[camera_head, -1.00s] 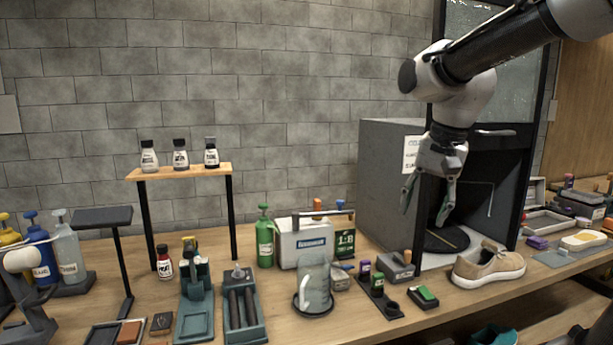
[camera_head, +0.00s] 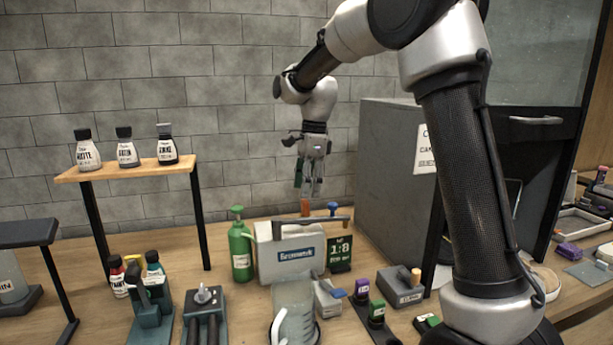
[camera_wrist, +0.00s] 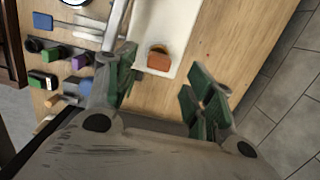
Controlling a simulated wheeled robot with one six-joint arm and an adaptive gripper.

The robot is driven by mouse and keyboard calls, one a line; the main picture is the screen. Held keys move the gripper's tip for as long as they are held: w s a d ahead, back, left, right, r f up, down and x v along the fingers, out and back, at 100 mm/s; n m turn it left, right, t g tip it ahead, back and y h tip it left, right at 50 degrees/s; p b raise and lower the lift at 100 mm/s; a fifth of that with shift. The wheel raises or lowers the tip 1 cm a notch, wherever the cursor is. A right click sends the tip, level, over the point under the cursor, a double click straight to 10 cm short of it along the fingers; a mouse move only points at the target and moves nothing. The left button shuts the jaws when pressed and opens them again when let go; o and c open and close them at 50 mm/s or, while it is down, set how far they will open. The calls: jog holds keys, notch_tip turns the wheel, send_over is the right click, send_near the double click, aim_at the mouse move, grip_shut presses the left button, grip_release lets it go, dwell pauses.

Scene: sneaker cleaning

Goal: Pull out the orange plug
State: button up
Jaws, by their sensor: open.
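The orange plug (camera_head: 306,207) stands at the top of the white container (camera_head: 270,262) with a blue label, behind its handle. In the wrist view, the plug (camera_wrist: 159,61) is a short orange-brown block on the container's pale top (camera_wrist: 165,22). My gripper (camera_head: 308,188) points down just above the plug in the head view. In the wrist view, its green fingers are apart and empty (camera_wrist: 163,92), with the plug ahead of the gap between them. The plug's lower end is hidden.
A blue cap (camera_head: 333,208) is right of the plug, and a dark handle (camera_head: 315,219) crosses in front. A green bottle (camera_head: 240,246) stands left and a dark green 1:8 sign (camera_head: 340,253) right. A grey cabinet (camera_head: 388,185) stands close on the right.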

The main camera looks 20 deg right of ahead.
aim_at(305, 200)
jog(key=f, duration=0.5)
jog(key=shift+a+f, duration=0.3)
jog(key=c, duration=1.1)
jog(key=shift+o, duration=1.2)
jog(key=shift+c, duration=0.9)
jog(key=shift+r, duration=2.3)
jog(key=shift+r, duration=3)
